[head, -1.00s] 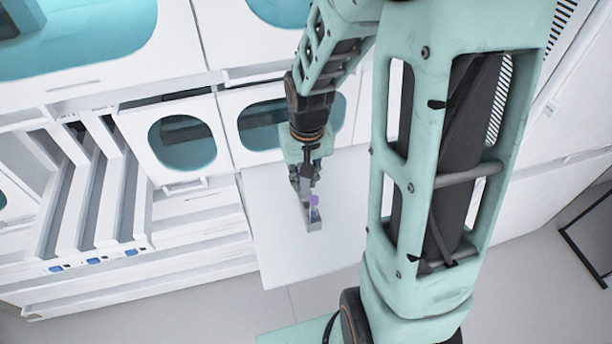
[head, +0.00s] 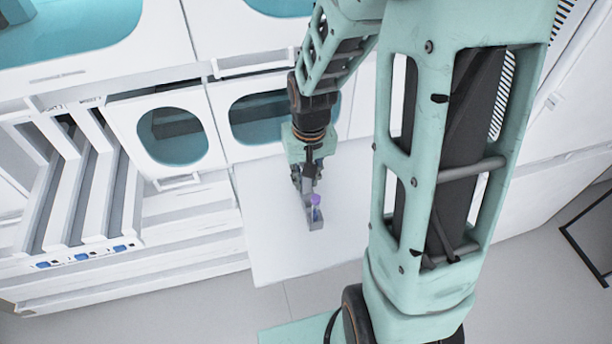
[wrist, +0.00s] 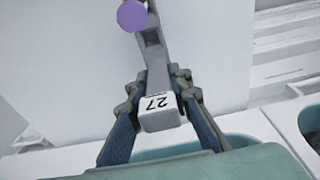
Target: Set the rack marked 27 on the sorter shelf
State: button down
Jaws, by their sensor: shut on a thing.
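The rack marked 27 (wrist: 160,108) is a narrow grey bar with a white end label. It carries a purple-capped tube (head: 316,203) near its far end; the purple cap (wrist: 132,16) also shows at the top of the wrist view. My gripper (head: 305,180) is shut on the rack, with a finger on each side of it near the label. The gripper and rack are above or over a white shelf panel (head: 270,240); I cannot tell whether the rack touches it. Which surface is the sorter shelf is not marked in view.
A white cabinet with teal windows (head: 172,135) stands behind the panel. Slanted white lanes (head: 95,190) with blue tags run down at the left. Grey floor (head: 330,280) lies in front of the panel. A dark frame (head: 580,245) stands at the far right.

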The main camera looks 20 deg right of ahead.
jog(key=shift+f, duration=0.2)
dwell(0.5)
jog(key=shift+f+b, duration=0.3)
jog(key=shift+b, duration=0.2)
jog(key=shift+f+b, duration=0.3)
jog(key=shift+f, duration=0.05)
jog(key=c, duration=1.7)
grip_release()
jog(key=shift+r, duration=0.1)
jog(key=r, duration=0.4)
jog(key=s+r, duration=0.1)
jog(key=r, duration=0.6)
jog(key=shift+s+r, duration=0.25)
jog(key=shift+r, duration=0.15)
